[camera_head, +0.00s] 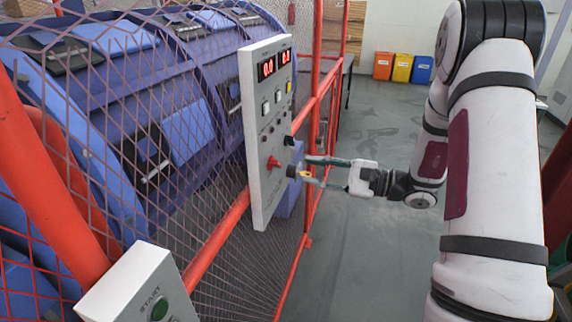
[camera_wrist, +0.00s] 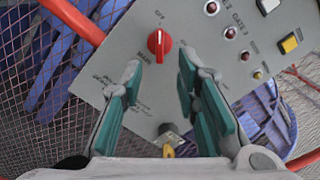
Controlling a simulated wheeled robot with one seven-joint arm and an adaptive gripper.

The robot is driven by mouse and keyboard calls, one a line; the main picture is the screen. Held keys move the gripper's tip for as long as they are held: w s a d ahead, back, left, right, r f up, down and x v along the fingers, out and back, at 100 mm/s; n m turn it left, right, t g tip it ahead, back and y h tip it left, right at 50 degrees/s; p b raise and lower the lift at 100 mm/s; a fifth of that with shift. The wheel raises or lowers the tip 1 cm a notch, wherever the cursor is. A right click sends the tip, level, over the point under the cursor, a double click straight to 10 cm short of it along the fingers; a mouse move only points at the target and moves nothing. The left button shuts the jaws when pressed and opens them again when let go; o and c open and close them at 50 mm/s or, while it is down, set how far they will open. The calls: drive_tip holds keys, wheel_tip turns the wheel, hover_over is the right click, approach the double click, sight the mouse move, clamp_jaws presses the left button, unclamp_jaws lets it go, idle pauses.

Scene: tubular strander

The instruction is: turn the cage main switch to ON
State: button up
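The control panel (camera_head: 262,185) hangs on the red cage frame and fills much of the wrist view (camera_wrist: 125,55). Its red main switch (camera_head: 273,162) also shows in the wrist view (camera_wrist: 159,43), with MAIN lettered below it. The knob's white mark points up toward the OFF lettering. My gripper (camera_head: 312,170) is in front of the lower panel, apart from the knob. In the wrist view my gripper (camera_wrist: 160,68) is open, its two teal fingers spread on either side below the knob, with nothing between the tips. The ON lettering cannot be made out.
A key switch with a yellow key (camera_wrist: 168,150) sits low on the panel, between the fingers in the picture. Indicator lamps and push buttons (camera_wrist: 289,43) lie to the right. A START box (camera_head: 140,290) stands at front left. Red rails and mesh (camera_head: 215,235) border the clear floor.

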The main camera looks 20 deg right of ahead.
sight(280, 164)
drive_tip(key=p+x, duration=0.1)
drive_tip(key=x, duration=0.6)
drive_tip(key=shift+w+a, duration=0.2)
drive_tip(key=shift+a, duration=0.05)
clamp_jaws()
